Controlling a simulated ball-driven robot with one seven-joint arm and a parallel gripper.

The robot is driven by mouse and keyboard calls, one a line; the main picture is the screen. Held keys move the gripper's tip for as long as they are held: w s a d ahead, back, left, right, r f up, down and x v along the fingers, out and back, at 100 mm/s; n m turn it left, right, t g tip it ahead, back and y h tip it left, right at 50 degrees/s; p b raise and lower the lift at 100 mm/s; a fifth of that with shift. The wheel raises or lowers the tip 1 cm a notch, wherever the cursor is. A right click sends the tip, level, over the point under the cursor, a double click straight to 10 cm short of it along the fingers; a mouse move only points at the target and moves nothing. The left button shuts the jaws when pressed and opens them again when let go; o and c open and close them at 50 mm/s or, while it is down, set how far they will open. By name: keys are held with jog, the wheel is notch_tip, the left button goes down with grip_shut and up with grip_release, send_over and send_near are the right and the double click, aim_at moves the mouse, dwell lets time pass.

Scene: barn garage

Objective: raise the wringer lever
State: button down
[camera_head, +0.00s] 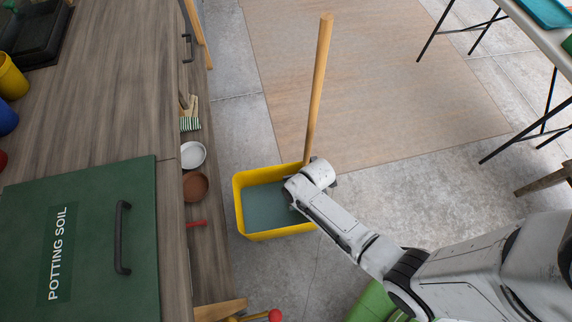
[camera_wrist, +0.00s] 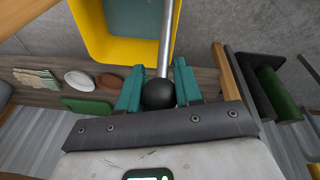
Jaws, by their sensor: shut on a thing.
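The yellow mop bucket (camera_head: 238,205) stands on the concrete floor, with a grey-blue inside. A wooden pole (camera_head: 318,90) rises from its far right side. In the wrist view the bucket (camera_wrist: 205,62) shows at the top. The wringer lever (camera_wrist: 166,40) is a metal rod with a black ball knob (camera_wrist: 158,94), running from the knob toward the bucket. My gripper (camera_wrist: 157,78) has its teal fingers shut on the knob, one on each side. In the head view my wrist covers the bucket's right side, and the lever and fingers are hidden.
A wooden counter (camera_head: 110,90) with a green potting soil box (camera_head: 90,235) stands at the left, close to the bucket. Its lower shelf holds a white bowl (camera_head: 193,154) and a brown bowl (camera_head: 195,187). Open floor and a tan mat (camera_head: 390,90) lie beyond.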

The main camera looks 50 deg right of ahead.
jog(key=shift+t+y, duration=0.7)
jog(key=shift+y, duration=0.1)
jog(key=s+d+r, duration=0.1)
jog(key=s+d+r+p, duration=0.1)
jog(key=d, duration=0.1)
jog(key=shift+s+r, duration=0.15)
jog(key=shift+r, duration=0.1)
jog(key=shift+s+d+r+p, duration=0.15)
jog(key=shift+s+d+r, duration=0.1)
jog(key=shift+s+d, duration=0.3)
jog(key=shift+s+d+r+p, duration=0.2)
jog(key=shift+s+d, duration=0.15)
jog(key=shift+d, duration=0.3)
jog(key=c, duration=0.8)
grip_release()
jog(key=v, duration=1)
jog(key=shift+s+d+r+p, duration=0.1)
jog(key=shift+r+p, duration=0.2)
jog(key=shift+r, duration=0.1)
